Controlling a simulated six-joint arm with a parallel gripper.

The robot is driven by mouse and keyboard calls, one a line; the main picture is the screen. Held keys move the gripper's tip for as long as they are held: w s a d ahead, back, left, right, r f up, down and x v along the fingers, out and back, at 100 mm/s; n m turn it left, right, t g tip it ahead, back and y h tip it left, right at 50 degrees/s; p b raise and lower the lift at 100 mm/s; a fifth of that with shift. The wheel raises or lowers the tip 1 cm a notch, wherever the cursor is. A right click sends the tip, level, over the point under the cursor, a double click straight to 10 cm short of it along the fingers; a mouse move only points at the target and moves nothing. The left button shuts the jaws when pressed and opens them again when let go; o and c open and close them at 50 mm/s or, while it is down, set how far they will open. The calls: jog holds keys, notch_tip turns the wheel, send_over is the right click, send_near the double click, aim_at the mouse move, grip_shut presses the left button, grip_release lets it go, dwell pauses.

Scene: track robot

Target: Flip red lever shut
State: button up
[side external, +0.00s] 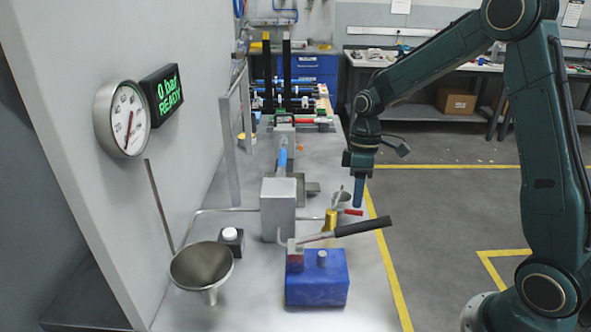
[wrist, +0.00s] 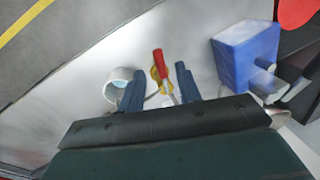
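The red lever (side external: 352,212) sticks out from a brass-yellow valve (side external: 331,219) near the table's right edge. In the wrist view the red lever (wrist: 158,62) points away from me, with the yellow valve body (wrist: 155,80) partly behind it. My gripper (side external: 359,204) points down just above the red lever in the side view. In the wrist view my gripper (wrist: 158,82) has its two blue fingers apart, one on either side of the lever. Nothing is visibly clamped. I cannot tell whether a finger touches the lever.
A blue pump block (side external: 317,277) with a long black handle (side external: 362,227) stands in front of the valve. A funnel (side external: 202,268), a grey box (side external: 278,208) and pipes are to the left. The display (side external: 162,94) reads "0 bar READY" beside a round gauge (side external: 122,118).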

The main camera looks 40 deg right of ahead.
aim_at(348, 212)
jog(key=shift+s+a+f, duration=0.1)
jog(key=shift+a+f, duration=0.05)
jog(key=shift+f, duration=0.55)
jog(key=shift+s+a+f, duration=0.1)
jog(key=shift+f, duration=0.55)
grip_shut()
